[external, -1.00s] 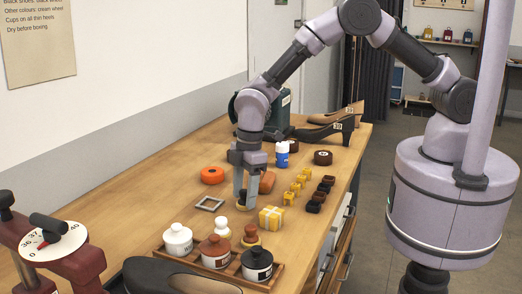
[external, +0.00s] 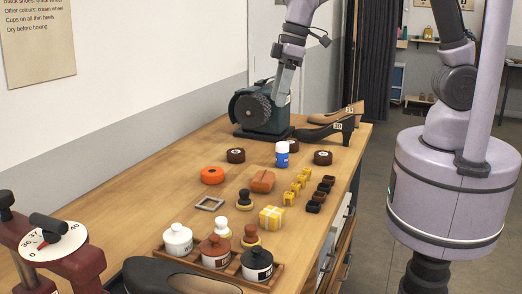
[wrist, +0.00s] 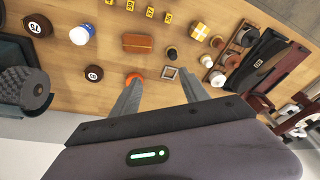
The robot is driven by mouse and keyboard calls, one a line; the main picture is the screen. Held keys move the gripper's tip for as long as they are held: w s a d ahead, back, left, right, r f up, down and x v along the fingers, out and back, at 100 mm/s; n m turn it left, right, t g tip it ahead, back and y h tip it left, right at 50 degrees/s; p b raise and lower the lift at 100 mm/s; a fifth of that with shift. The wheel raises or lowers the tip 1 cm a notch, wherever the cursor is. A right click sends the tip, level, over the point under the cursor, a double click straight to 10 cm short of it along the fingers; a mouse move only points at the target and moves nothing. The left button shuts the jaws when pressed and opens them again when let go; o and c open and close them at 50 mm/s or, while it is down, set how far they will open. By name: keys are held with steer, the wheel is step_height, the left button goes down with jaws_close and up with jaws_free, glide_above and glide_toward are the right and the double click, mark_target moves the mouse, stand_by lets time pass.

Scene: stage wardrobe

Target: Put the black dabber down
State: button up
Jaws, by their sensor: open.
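The black dabber (external: 244,199) stands upright on the wooden bench, its black knob above a cream base. It is just right of a flat grey square frame (external: 210,203). In the wrist view the black dabber (wrist: 172,52) shows beyond my fingertips, close to the frame (wrist: 169,73). My gripper (external: 280,100) is high over the back of the bench, near the green grinder, well apart from the dabber. In the wrist view my gripper (wrist: 160,86) has its two fingers spread with nothing between them.
A wooden tray (external: 278,272) of pots is in front. Bare bench lies to the left.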

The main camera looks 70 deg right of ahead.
steer(key=s+d+r+m+t, duration=0.1)
steer(key=s+d+r+m, duration=0.1)
steer(key=s, duration=0.5)
steer(key=s+d+r+m+t, duration=0.1)
steer(key=s+d+r+m, duration=0.1)
steer(key=s+d+m, duration=0.3)
steer(key=s+d+r+m+t, duration=0.1)
steer(key=s+d+r+m, duration=0.2)
steer(key=s, duration=0.6)
steer(key=shift+s+d+m+t, duration=0.2)
steer(key=shift+d+m+t, duration=0.05)
steer(key=shift+m+t, duration=0.05)
step_height(320, 180, down, 8)
steer(key=b, duration=0.7)
steer(key=shift+r+b, duration=0.2)
steer(key=shift+b, duration=0.15)
